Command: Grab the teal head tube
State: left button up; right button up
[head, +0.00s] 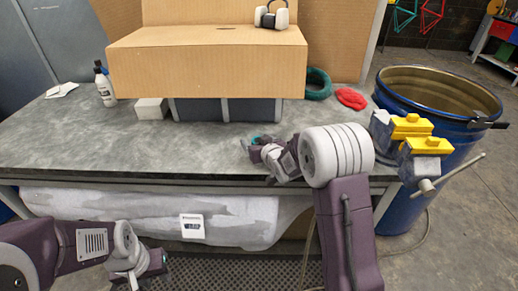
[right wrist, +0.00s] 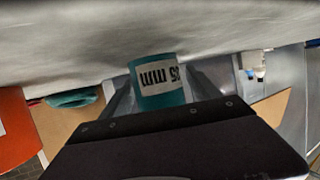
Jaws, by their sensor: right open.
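The teal head tube (right wrist: 157,85) shows in the right wrist view, with a pale label bearing dark upside-down print, "mm" among it. It sits between the two fingers of my right gripper (right wrist: 165,90), which is open around it. A small teal patch at the fingers in the head view looks like the same tube (head: 256,139). There my right gripper (head: 252,148) is low over the grey bench top. Part of the tube is hidden behind the gripper body. My left gripper (head: 150,270) is below the bench's front edge, with nothing visible in it; its fingers are unclear.
A cardboard box (head: 205,65) on grey bins (head: 225,110) fills the back of the bench (head: 75,140). A teal coil (head: 318,83) and red cloth (head: 351,98) lie to its right. A yellow-jawed vise (head: 410,127) and blue drum (head: 400,205) stand at right. The bench's left front is clear.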

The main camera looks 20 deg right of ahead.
jog(key=shift+r, duration=0.1)
jog(key=shift+c, duration=1.2)
grip_shut()
jog(key=shift+r, duration=0.5)
jog(key=r, duration=0.1)
jog(key=r+p, duration=0.1)
jog(key=d+r, duration=0.1)
jog(key=r, duration=0.1)
jog(key=shift+s, duration=0.25)
jog(key=s+d+r+p, duration=0.4)
jog(key=s+d+r, duration=0.2)
jog(key=d, duration=0.2)
jog(key=shift+s+d, duration=0.15)
jog(key=shift+d, duration=0.15)
